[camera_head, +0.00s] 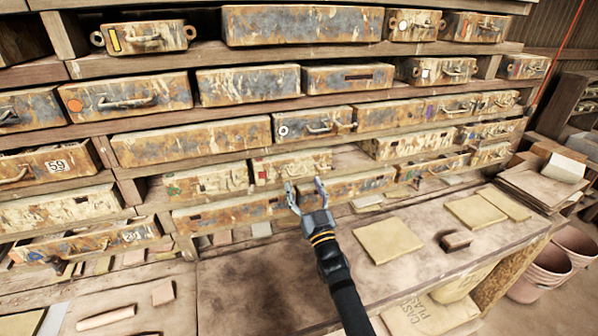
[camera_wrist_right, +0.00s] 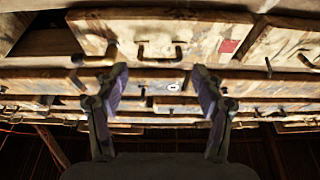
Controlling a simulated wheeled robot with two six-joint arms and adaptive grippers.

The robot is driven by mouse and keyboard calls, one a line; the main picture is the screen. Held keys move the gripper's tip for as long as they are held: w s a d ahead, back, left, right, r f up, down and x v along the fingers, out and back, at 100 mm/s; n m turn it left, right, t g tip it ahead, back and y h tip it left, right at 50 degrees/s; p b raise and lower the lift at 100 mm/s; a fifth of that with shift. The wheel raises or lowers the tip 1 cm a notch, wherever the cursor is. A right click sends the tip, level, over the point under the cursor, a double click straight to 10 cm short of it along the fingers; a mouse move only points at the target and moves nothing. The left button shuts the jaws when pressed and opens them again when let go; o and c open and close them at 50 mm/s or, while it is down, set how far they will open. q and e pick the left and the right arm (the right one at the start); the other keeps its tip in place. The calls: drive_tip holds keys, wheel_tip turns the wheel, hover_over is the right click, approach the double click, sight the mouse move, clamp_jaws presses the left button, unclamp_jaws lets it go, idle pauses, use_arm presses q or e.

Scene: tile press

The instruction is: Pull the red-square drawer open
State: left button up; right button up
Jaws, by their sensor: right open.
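The red-square drawer (camera_head: 292,162) is a rusty cream drawer in the middle of the rack, with a small red square at its left end in the head view. In the right wrist view its front (camera_wrist_right: 190,32) fills the top middle, with the red square at the right and a curved metal handle (camera_wrist_right: 160,50) at the centre. My right gripper (camera_head: 305,188) is open and empty in front of the drawer's lower edge. In the wrist view its two fingertips (camera_wrist_right: 159,73) stand on either side of the handle's line, apparently apart from it. My left gripper is not in view.
Other drawers surround it, including a green-marked one (camera_head: 208,183) at left and a plain one (camera_head: 348,185) below right. A workbench (camera_head: 255,290) lies below, with tan tiles (camera_head: 390,240) and a small dark block (camera_head: 456,241). Pink buckets (camera_head: 568,250) stand at far right.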

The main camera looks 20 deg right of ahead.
drive_tip(key=x, duration=0.4)
drive_tip(key=shift+w+r+p, duration=0.15)
drive_tip(key=shift+w+p, duration=0.2)
drive_tip(key=shift+p, duration=0.05)
